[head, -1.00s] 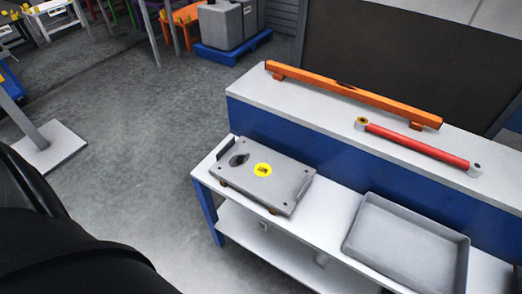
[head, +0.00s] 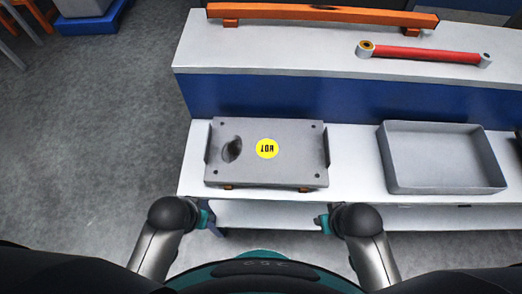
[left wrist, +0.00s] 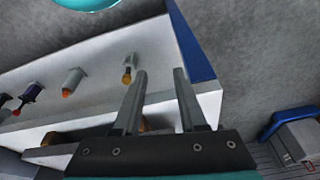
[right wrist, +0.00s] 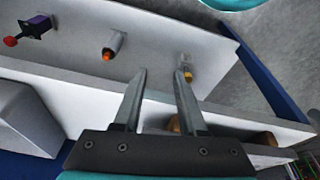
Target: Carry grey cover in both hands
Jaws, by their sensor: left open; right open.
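The grey cover (head: 285,165) is a flat plate with a round yellow sticker, a dark hole on its left and a raised lug at each side end. It lies on small orange-brown supports on the white bench top. My left gripper (head: 208,222) is in front of the cover's left end, apart from it. My right gripper (head: 323,222) is in front of its right end, also apart. The wrist views show the left jaws (left wrist: 160,72) and the right jaws (right wrist: 160,72) open with nothing between them.
A grey tray (head: 440,188) stands on the bench right of the cover. Behind, a raised shelf holds an orange beam (head: 320,15) and a red rod (head: 425,54). Open floor (head: 95,150) lies left.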

